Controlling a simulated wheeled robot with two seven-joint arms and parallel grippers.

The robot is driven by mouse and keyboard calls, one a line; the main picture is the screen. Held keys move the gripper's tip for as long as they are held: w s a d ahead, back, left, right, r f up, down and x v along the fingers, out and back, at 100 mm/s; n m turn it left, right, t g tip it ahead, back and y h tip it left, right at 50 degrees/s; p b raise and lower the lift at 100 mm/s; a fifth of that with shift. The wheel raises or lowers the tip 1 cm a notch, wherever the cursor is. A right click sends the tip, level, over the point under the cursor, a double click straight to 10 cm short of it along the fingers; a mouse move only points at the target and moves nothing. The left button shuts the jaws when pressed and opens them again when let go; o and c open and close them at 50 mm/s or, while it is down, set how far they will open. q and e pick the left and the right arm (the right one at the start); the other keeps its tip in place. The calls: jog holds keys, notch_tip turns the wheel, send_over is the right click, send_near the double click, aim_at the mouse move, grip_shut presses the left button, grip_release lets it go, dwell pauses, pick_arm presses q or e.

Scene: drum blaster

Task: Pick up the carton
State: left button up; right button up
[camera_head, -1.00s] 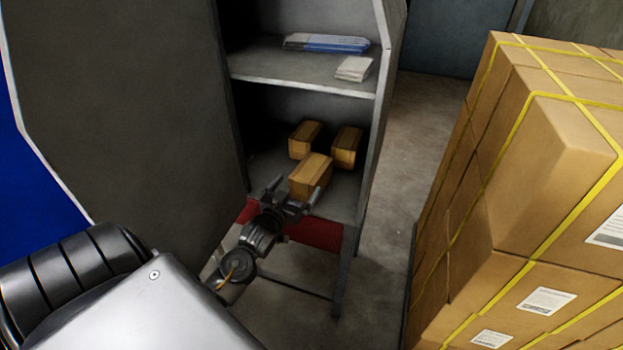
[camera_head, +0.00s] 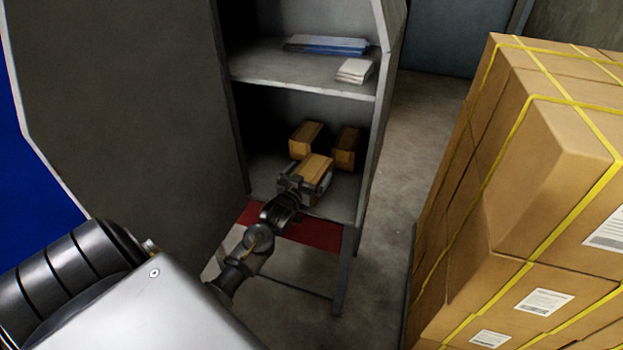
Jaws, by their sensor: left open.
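Three small brown cartons sit on the lower shelf of a grey cabinet in the head view. The front carton (camera_head: 316,166) is nearest the shelf's front edge. A second carton (camera_head: 305,139) stands behind it to the left, and a third carton (camera_head: 347,147) behind it to the right. My left gripper (camera_head: 309,183) is at the front carton, with its open fingers reaching along the carton's two sides. The gripper hides the carton's lower front. I cannot tell whether the fingers touch it. My right gripper is not in view.
The lower shelf (camera_head: 343,200) has a side wall on each side and an upper shelf (camera_head: 300,76) above, holding blue-white packs (camera_head: 327,45) and a white stack (camera_head: 355,71). Large strapped boxes (camera_head: 545,180) stand at the right. Floor (camera_head: 400,190) shows between them and the cabinet.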

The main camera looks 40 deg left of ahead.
pick_arm(q)
jog(key=shift+c, duration=0.4)
jog(key=c, duration=1.2)
jog(key=shift+r, duration=0.1)
jog(key=shift+c, duration=1)
jog(key=shift+w+r, duration=0.1)
jog(key=shift+r, duration=0.4)
notch_tip(320, 180, up, 3)
jog(key=shift+f, duration=0.2)
jog(key=s+d+r, duration=0.2)
jog(key=r, duration=0.1)
jog(key=s+d+r, duration=0.1)
jog(key=r, duration=0.1)
jog(key=shift+s+d+r, duration=0.1)
jog(key=shift+s+r, duration=0.05)
jog(key=shift+s, duration=0.15)
jog(key=s+d+r, duration=0.4)
jog(key=s+d, duration=0.2)
jog(key=shift+s+d, duration=0.15)
jog(key=shift+s, duration=0.25)
